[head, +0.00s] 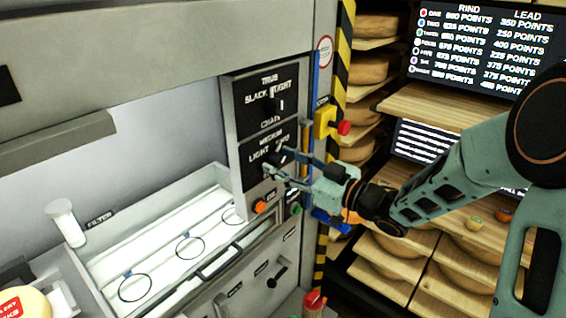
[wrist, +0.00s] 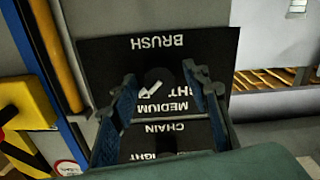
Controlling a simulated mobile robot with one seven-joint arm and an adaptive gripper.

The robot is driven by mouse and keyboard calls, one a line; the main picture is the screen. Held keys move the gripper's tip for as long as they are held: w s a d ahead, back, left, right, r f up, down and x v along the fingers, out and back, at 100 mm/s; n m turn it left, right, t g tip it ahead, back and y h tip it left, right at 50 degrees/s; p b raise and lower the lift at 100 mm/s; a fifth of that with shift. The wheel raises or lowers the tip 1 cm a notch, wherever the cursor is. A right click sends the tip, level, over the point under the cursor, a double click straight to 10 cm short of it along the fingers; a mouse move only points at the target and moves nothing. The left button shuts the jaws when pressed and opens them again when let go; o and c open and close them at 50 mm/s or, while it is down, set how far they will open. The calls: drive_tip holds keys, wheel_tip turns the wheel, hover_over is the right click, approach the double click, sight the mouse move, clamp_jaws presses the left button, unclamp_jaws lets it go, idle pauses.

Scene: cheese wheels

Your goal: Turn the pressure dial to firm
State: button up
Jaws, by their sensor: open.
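The pressure dial (wrist: 155,82) is a dark round knob with a white pointer on the black lower panel (head: 256,178), marked LIGHT and MEDIUM, and BRUSH in the wrist view. The wrist view is upside down; there the pointer slants down-left, on the side of MEDIUM away from LIGHT. The firm label is hidden behind a finger in the wrist view. My gripper (head: 279,162) is open at this panel. In the wrist view its two blue-padded fingers (wrist: 163,82) stand on either side of the knob. I cannot tell whether they touch it.
Above is the CHAIN dial panel (head: 268,98). An orange button (head: 260,206) and a green button (head: 296,209) sit below the dial. A yellow box with a red button (head: 344,128) is to the right. Cheese shelves (head: 415,107) stand behind my arm. A white tray (head: 165,262) lies lower left.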

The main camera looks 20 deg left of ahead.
drive_tip(key=v, duration=1.2)
drive_tip(key=shift+f, duration=0.1)
